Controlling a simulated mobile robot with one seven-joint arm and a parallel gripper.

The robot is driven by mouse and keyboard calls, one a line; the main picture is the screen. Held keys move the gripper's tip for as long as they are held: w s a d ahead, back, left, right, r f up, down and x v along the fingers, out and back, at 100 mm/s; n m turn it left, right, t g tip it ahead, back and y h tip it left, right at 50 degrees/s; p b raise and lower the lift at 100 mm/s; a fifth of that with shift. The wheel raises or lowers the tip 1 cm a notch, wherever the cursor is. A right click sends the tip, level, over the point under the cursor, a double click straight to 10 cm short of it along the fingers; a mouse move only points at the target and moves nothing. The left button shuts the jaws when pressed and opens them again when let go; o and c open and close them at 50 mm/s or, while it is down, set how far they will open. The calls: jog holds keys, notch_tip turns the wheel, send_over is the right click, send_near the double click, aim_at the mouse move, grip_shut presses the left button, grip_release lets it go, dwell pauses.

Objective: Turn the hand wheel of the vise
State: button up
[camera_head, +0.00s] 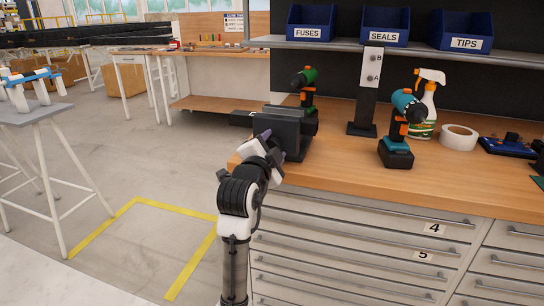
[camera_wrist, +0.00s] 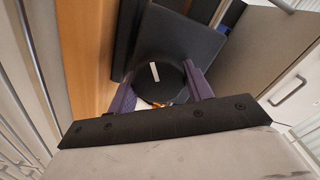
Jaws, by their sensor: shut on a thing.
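The dark grey vise (camera_head: 288,134) stands on the near left corner of the wooden workbench. Its round black hand wheel (camera_wrist: 160,78), with a white mark on its face, shows in the wrist view. My gripper (camera_head: 264,145) is at the vise's near side. In the wrist view the two purple fingers of my gripper (camera_wrist: 162,88) are on either side of the wheel and shut on it. The wheel's lower part is partly hidden by my gripper, and in the head view my gripper hides the wheel.
A green drill (camera_head: 305,84) stands behind the vise. A teal drill (camera_head: 398,130), a spray bottle (camera_head: 428,105) and a tape roll (camera_head: 459,136) stand to its right. Drawers (camera_head: 340,245) fill the bench front. A yellow-marked floor area (camera_head: 150,240) lies clear at the left.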

jog(key=m+b, duration=0.1)
jog(key=m, duration=0.1)
jog(key=m+b, duration=0.2)
jog(key=shift+f+m, duration=0.4)
jog(key=m+b, duration=0.4)
jog(key=m, duration=0.1)
jog(key=shift+f, duration=0.15)
jog(key=m+b, duration=0.2)
jog(key=m, duration=0.2)
jog(key=shift+f+m+b, duration=0.1)
jog(key=shift+m+b, duration=0.2)
jog(key=shift+m, duration=0.1)
jog(key=shift+m+b, duration=0.6)
jog(key=shift+m, duration=1.2)
jog(key=o, duration=0.9)
jog(key=shift+a+r, duration=0.1)
jog(key=shift+r, duration=0.1)
jog(key=shift+o, duration=0.2)
jog(key=v, duration=1.4)
